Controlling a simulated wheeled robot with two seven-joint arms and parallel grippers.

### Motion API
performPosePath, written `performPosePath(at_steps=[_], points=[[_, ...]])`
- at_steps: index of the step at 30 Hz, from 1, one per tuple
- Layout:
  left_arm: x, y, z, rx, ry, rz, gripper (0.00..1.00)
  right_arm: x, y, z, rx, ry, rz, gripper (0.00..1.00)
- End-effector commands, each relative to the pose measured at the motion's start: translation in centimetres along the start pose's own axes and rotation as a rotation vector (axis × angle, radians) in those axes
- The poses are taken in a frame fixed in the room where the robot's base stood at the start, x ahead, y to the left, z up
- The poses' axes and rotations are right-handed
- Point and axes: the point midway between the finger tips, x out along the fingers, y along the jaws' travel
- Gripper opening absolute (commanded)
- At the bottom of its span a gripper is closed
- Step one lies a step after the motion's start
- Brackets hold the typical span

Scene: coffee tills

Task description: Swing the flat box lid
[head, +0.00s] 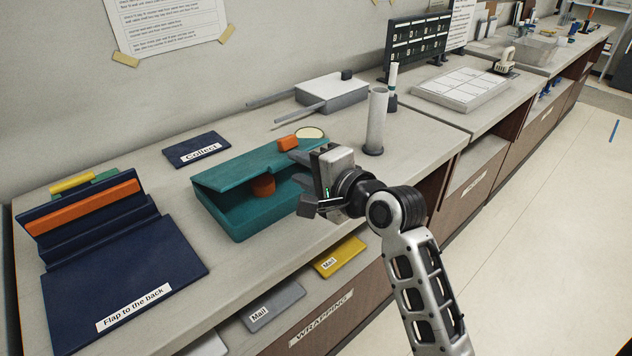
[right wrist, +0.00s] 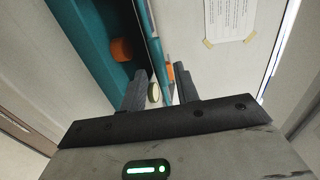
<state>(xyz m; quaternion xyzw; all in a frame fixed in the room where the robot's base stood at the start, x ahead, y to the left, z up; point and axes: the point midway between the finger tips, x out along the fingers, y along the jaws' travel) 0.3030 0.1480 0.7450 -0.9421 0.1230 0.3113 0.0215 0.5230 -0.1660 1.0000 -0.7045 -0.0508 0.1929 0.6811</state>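The flat teal box (head: 250,222) stands on the counter with its teal lid (head: 235,168) part-way raised, tilted over the tray. An orange round piece (head: 264,185) lies inside, also seen in the right wrist view (right wrist: 121,50). My right gripper (head: 305,182) is at the right end of the box, fingers spread apart. In the right wrist view the lid's edge (right wrist: 151,45) runs towards the gap between the fingers (right wrist: 160,92). Whether either finger touches it I cannot tell. My left gripper is not in view.
An orange block (head: 288,142) and a cream disc (head: 310,133) are behind the lid. A grey upright cylinder (head: 376,120) stands close right of my gripper. A navy folder (head: 120,260) lies left, a "Collect" plate (head: 197,149) behind. Bare counter lies between folder and box.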

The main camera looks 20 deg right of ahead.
Motion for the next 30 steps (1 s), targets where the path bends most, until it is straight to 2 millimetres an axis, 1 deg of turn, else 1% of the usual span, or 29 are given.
performPosePath(at_steps=[1, 6, 7, 8, 9, 10, 16, 19, 30], points=[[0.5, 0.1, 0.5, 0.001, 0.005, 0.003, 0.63, 0.9, 0.4, 0.0, -0.001, -0.001, -0.003, 0.31], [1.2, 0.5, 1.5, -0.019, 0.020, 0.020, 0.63, 3.5, 0.6, 0.0, -0.002, -0.001, -0.004, 0.31], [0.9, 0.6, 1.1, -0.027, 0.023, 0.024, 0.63, 3.6, 0.3, 0.0, -0.002, 0.000, -0.002, 0.28], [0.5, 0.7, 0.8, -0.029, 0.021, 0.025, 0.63, 3.4, 0.0, 0.0, -0.001, 0.000, 0.000, 0.20], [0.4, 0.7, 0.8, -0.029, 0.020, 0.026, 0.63, 3.4, 0.0, 0.0, -0.001, 0.000, 0.001, 0.09], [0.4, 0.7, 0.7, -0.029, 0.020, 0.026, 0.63, 3.3, 0.0, 0.0, -0.001, 0.000, 0.001, 0.00], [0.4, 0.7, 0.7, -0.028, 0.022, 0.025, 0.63, 3.3, 0.0, 0.0, -0.002, 0.001, -0.001, 0.00], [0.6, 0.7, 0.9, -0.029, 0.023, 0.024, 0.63, 3.2, 0.6, 0.0, -0.002, 0.001, -0.002, 0.00], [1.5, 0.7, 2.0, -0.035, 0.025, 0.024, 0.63, 3.0, 4.6, 0.0, -0.003, 0.001, 0.001, 0.00]])
